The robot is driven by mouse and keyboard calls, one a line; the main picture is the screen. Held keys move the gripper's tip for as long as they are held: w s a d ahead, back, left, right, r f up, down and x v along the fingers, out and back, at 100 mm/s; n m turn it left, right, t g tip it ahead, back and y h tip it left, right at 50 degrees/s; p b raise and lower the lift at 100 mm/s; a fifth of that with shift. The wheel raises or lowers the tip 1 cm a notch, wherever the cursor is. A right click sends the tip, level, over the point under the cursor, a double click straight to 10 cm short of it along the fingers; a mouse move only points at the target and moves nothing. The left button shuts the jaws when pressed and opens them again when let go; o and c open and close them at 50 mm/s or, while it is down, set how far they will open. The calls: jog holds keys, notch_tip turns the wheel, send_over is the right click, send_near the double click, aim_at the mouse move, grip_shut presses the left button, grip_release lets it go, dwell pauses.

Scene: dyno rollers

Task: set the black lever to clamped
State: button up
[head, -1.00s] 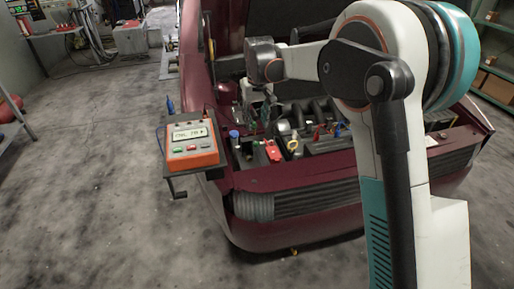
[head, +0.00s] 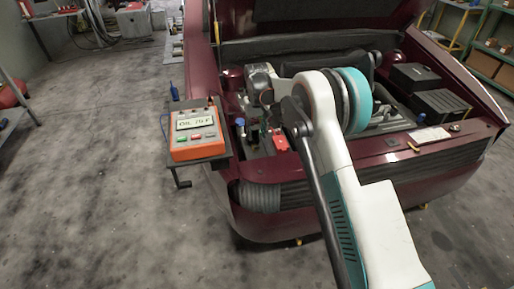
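No part is plainly recognisable as the black lever in the head view. A dark bent bar (head: 182,178) hangs under the side tray at the car's front left corner, but I cannot tell whether it is the lever. My arm reaches over the front of the open engine bay and covers much of its middle. My gripper (head: 265,124) seems to point down into the left part of the bay, near a red part (head: 280,142) and a blue cap (head: 240,122). Its fingers are too small and dark to tell if they are open or hold anything.
An orange tester (head: 194,134) with a lit display sits on the tray (head: 215,160) beside the dark red car (head: 265,225). Black boxes (head: 438,103) and a pale card (head: 429,135) lie at the bay's right. The floor (head: 100,200) at the left is clear.

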aim_at(256, 148)
notch_tip(256, 148, down, 8)
jog(key=shift+f+b, duration=0.1)
jog(key=shift+b, duration=0.95)
grip_shut()
